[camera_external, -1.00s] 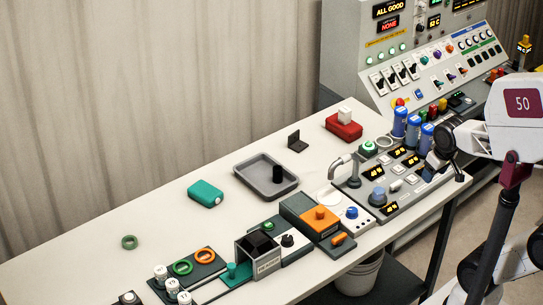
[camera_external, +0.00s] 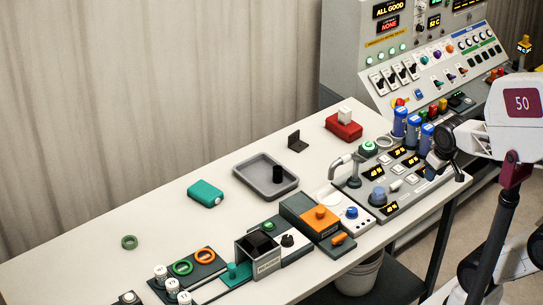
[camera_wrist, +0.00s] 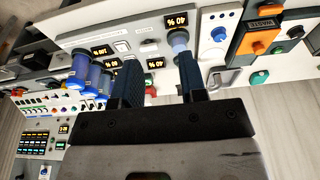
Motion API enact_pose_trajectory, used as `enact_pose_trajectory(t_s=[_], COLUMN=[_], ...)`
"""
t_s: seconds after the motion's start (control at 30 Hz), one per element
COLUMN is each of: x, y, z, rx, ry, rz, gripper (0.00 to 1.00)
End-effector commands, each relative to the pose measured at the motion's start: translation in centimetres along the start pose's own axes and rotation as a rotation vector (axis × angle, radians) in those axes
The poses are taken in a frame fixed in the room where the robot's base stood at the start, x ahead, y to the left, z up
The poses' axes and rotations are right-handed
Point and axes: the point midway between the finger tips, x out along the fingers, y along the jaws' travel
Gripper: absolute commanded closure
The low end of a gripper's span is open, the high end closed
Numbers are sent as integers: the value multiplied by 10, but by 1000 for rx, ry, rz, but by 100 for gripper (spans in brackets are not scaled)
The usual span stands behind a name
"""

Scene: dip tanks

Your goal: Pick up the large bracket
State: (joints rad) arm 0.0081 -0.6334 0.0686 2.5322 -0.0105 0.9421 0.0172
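A dark L-shaped bracket (camera_external: 297,142) stands on the white table behind the grey tray, one plate upright and one flat. It is the only bracket I can make out, and I cannot pick it out in the wrist view. My gripper (camera_wrist: 157,60) shows in the wrist view with its two dark fingers apart and nothing held between them. It is over the control panel area, well to the right of the bracket in the external view. In the external view my arm is at the right edge and the fingertips cannot be made out clearly.
A grey tray (camera_external: 243,174) holding a black cylinder (camera_external: 279,174) is in front of the bracket. A red block (camera_external: 343,129) with a white top is to its right. A teal box (camera_external: 206,194) lies left. Blue canisters (camera_external: 399,124) and a curved tap (camera_external: 347,165) stand between arm and bracket.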

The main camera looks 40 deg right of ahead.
Motion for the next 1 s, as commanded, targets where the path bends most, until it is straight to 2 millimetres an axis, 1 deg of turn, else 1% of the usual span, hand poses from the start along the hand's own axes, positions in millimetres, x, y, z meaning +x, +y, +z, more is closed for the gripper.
enact_pose_trajectory(t_s=[0.27, 0.37, 0.47, 0.57, 0.67, 1.0], x=[0, -1, -2, -4, -6, -7], y=[0, 0, 0, -1, -1, -4], z=[-1, -4, -12, -26, -44, -127], rx=[1, 7, 23, 49, 87, 252], ry=[0, -2, -4, -10, -17, -45], rz=[0, 0, 0, 0, 0, 4], gripper=[61, 61, 61, 61, 61, 61])
